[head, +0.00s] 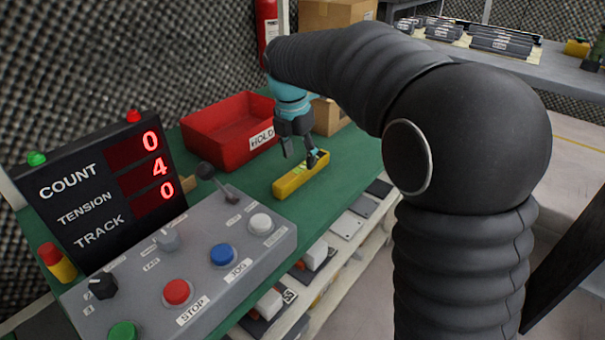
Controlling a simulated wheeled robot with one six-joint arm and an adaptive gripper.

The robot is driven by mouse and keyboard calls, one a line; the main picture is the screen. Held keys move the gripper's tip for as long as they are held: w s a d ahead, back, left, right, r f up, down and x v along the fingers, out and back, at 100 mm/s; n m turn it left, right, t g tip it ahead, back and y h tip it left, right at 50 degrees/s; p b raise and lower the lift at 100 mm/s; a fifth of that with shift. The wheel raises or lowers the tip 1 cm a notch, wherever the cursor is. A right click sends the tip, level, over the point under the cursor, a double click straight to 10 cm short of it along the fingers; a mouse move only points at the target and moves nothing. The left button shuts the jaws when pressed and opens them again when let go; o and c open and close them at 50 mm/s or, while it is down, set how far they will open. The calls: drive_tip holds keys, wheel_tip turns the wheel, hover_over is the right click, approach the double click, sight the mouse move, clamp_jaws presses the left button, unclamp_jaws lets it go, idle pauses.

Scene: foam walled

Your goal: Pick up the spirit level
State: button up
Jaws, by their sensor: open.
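A yellow spirit level (297,180) lies on the green bench top (262,206), near its front edge. My gripper (301,161) is over the level, pointing down, with its fingers apart. One fingertip is at the right part of the level, and the other is at its far side. I cannot tell whether either finger touches it. Nothing is seen held between the fingers.
A red bin (213,135) labelled HOLD stands behind the level. Cardboard boxes (332,14) are at the back. A grey control panel (207,254) and a black counter display (100,190) fill the left. A shelf below the bench holds several items.

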sight(303, 167)
drive_tip(key=shift+w+d+f, duration=0.1)
drive_tip(key=shift+d+f, duration=0.1)
drive_tip(key=shift+f, duration=0.95)
drive_tip(key=shift+w+d+f, duration=0.1)
drive_tip(key=shift+d+f, duration=0.1)
drive_tip(key=shift+f, duration=0.95)
clamp_jaws()
